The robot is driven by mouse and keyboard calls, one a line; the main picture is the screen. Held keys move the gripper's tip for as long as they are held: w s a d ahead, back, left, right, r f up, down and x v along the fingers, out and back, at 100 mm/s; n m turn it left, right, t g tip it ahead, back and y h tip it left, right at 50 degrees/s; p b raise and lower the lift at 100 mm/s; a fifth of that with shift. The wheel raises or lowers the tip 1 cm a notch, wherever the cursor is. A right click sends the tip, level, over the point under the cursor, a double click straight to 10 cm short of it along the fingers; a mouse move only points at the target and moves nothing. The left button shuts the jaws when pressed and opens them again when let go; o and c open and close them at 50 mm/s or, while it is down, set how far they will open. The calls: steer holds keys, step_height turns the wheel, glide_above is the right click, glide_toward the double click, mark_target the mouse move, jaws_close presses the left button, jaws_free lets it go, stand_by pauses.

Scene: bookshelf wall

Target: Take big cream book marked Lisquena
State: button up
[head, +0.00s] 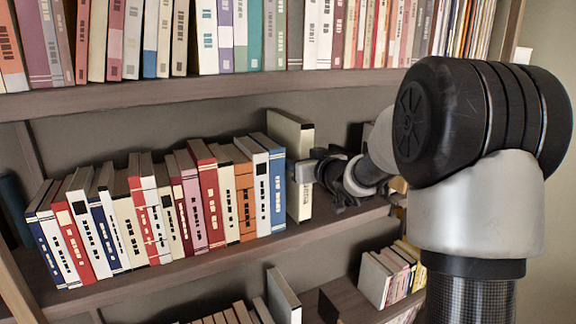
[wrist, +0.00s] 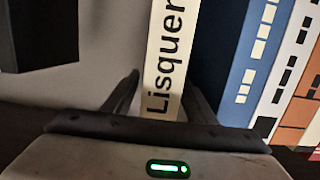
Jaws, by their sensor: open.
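The big cream book (head: 292,150) stands upright at the right end of the middle shelf's row, taller than its neighbours. In the wrist view its cream spine (wrist: 163,65) shows black letters reading "Lisquer", with the rest cut off. My gripper (head: 318,172) is at the book in the head view, its fingers partly hidden by the wrist. In the wrist view my gripper (wrist: 160,100) is open, with one dark finger on each side of the spine. I cannot tell whether the fingers touch the book.
A blue book (head: 274,185) stands directly left of the cream book, followed by a tightly packed row. To the right, the middle shelf (head: 345,222) has bare board under my arm. The upper shelf (head: 200,92) runs above, full of books.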

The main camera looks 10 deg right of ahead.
steer(key=shift+x, duration=0.85)
steer(key=shift+r, duration=0.1)
steer(key=shift+c, duration=0.6)
jaws_close()
steer(key=shift+w+r, duration=0.15)
steer(key=shift+r, duration=0.25)
